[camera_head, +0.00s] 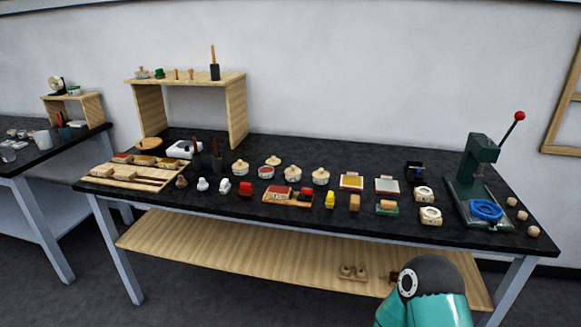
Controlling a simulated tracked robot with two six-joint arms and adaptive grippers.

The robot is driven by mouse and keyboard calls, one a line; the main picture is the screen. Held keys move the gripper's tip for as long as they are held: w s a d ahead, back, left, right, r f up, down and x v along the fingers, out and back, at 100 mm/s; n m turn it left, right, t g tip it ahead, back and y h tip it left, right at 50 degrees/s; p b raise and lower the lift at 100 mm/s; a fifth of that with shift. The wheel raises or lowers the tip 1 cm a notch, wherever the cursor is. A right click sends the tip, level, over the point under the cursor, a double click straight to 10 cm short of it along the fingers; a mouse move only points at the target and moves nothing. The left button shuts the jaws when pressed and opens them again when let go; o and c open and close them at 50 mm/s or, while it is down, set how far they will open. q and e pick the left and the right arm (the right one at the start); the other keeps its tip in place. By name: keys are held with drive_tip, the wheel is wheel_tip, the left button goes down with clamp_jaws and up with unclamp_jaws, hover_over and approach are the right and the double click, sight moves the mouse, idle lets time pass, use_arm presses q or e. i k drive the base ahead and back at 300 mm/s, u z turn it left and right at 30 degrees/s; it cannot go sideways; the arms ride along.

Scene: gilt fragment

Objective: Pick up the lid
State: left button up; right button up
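A pale wooden lid (273,160) with a small knob appears to lie on the dark bench top, just behind a small open jar (266,172) with red contents. Similar lidded jars stand beside them: one to the left (240,168) and two to the right, a nearer one (292,173) and a farther one (321,176). Neither of my grippers shows in this view. Only a teal and dark grey part of my own arm shows at the bottom right, well in front of the bench.
The black bench (225,204) is crowded with small tools. A wooden tray (127,178) lies left, below a wooden shelf (190,79). A green lever press (478,180) stands right. A wooden lower shelf (210,251) runs beneath. The bench's back strip is mostly clear right of the shelf.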

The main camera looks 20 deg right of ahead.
sight(274, 161)
drive_tip(key=u, duration=0.15)
drive_tip(key=i, duration=0.9)
drive_tip(key=z, duration=0.05)
